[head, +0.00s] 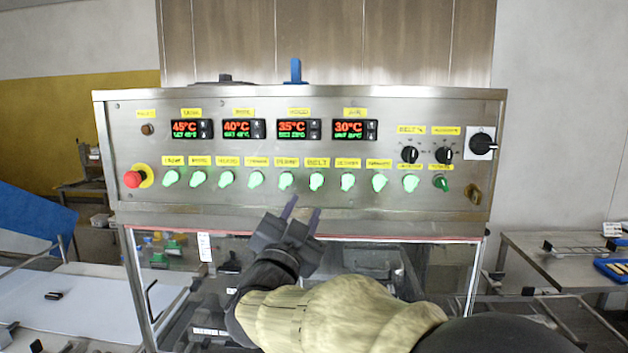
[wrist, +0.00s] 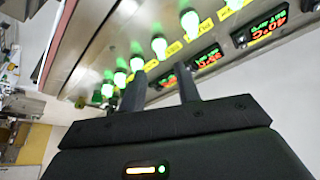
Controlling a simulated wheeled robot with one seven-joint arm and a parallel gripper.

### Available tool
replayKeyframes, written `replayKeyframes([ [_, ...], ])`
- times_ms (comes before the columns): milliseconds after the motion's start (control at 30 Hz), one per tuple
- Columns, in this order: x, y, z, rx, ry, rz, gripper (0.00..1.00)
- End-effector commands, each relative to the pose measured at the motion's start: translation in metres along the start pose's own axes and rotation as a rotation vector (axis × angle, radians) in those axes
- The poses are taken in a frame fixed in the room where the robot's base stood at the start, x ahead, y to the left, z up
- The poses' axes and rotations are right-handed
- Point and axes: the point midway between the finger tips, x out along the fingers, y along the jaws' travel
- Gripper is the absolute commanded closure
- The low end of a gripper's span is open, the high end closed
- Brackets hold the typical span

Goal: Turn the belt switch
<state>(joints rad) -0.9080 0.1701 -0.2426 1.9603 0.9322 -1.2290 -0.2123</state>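The belt switch (head: 317,182) is a green-lit rotary switch under a yellow label reading BELT, in the middle of the lower row on the steel panel. It looks upright. My gripper (head: 302,208) is just below that row, its two dark fingers pointing up at the panel, near the belt switch and its left neighbour. The fingers are apart with nothing between them. In the wrist view my gripper (wrist: 162,82) shows both fingers spread, with lit green switches beyond them. I cannot tell there which switch is the belt one, or whether a finger touches any.
Similar green switches flank it closely, including the left neighbour (head: 286,181) and right neighbour (head: 347,182). A red emergency button (head: 133,179) is at far left. A black BELT % knob (head: 410,155) is at right. Temperature displays (head: 292,129) sit above. A glazed frame (head: 455,275) is below.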

Motion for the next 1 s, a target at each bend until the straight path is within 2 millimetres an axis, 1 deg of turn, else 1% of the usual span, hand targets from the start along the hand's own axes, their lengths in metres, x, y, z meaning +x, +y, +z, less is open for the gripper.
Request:
replayKeyframes([
  [33,0.011,-0.002,-0.003,-0.002,0.002,0.002,0.67],
  [200,0.041,-0.001,-0.003,-0.003,0.002,0.003,0.67],
  [300,0.058,-0.001,-0.003,-0.004,0.002,0.002,0.67],
  [400,0.068,-0.002,-0.002,-0.001,0.000,0.000,0.67],
  [533,0.074,-0.004,0.001,0.002,-0.004,-0.006,0.67],
  [800,0.076,-0.001,0.001,0.001,-0.002,-0.002,0.67],
  [967,0.077,0.001,0.000,0.000,0.000,0.000,0.99],
  [1000,0.077,0.001,0.000,-0.001,0.001,0.001,1.00],
])
